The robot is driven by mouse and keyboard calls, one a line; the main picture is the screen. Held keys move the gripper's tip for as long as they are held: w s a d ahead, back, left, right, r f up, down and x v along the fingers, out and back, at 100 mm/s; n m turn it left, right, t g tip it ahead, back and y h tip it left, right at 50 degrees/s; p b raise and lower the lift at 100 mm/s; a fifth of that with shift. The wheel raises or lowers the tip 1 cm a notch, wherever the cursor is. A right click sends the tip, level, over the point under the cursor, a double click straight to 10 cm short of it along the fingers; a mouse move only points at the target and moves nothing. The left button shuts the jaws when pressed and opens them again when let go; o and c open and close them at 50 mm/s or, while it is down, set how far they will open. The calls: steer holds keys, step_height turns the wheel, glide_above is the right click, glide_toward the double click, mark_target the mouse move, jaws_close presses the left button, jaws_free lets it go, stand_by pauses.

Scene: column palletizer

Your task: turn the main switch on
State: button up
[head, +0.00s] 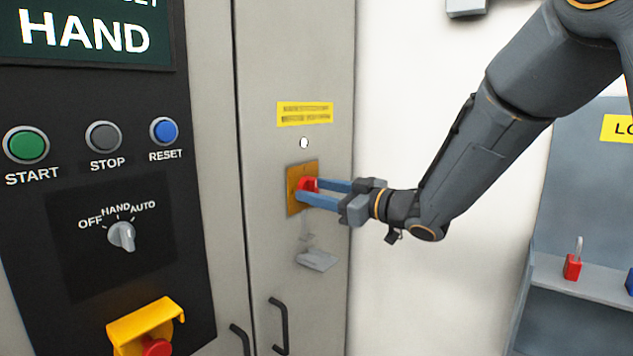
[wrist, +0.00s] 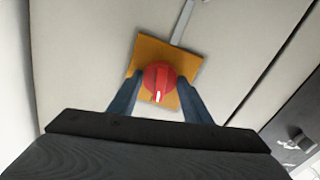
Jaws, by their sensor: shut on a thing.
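The main switch is a red rotary knob (head: 307,184) on a yellow-orange square plate (head: 293,207), on the grey cabinet door in the head view. In the wrist view the red knob (wrist: 158,78) has a white mark at its lower edge, and the orange plate (wrist: 185,62) looks tilted behind it. My gripper (head: 312,192) reaches in from the right with its two blue fingers on either side of the knob. It is shut on the knob; the fingers (wrist: 159,92) also show in the wrist view. Any position lettering on the plate is not readable.
A control panel at left has a HAND display (head: 90,32), START, STOP and RESET buttons, a selector knob (head: 122,236) and a yellow-shrouded red button (head: 150,328). Black door handles (head: 279,326) sit below. A red padlock (head: 572,266) stands on a shelf (head: 585,280) at right.

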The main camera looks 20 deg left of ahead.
steer(key=shift+m+p, duration=0.75)
steer(key=shift+m, duration=0.35)
steer(key=o, duration=1.1)
steer(key=shift+a, duration=0.1)
steer(key=shift+c, duration=0.2)
steer(key=b+v, duration=0.2)
steer(key=v, duration=0.5)
steer(key=shift+s+d, duration=0.2)
steer(key=shift+d, duration=0.15)
